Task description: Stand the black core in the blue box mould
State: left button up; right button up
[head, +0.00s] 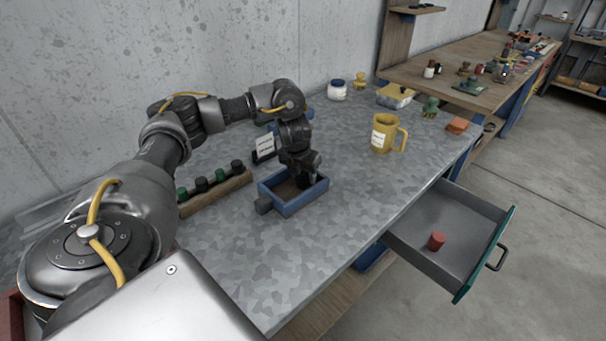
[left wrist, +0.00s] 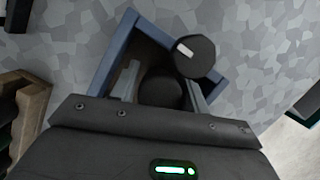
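The blue box mould (head: 291,208) stands on the grey table, and its blue wall shows in the left wrist view (left wrist: 117,48). My left gripper (head: 304,180) points down into the mould. In the left wrist view, the black core (left wrist: 160,91) sits between the two fingers of my left gripper (left wrist: 162,92), which appear to touch it on both sides. The core's lower end is hidden, so I cannot tell whether it touches the mould floor. My right gripper is not in view.
A wooden rack (head: 215,193) with several green and black pegs is to the left. A yellow mug (head: 383,135) stands to the right. An open drawer (head: 450,232) holds a red cylinder (head: 436,241).

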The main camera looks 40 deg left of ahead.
pick_arm(q)
jog(key=shift+o, duration=1.3)
jog(key=shift+r, duration=0.2)
jog(key=p+v, duration=0.4)
jog(key=v, duration=0.6)
jog(key=shift+r, duration=0.15)
jog(key=shift+v, duration=0.9)
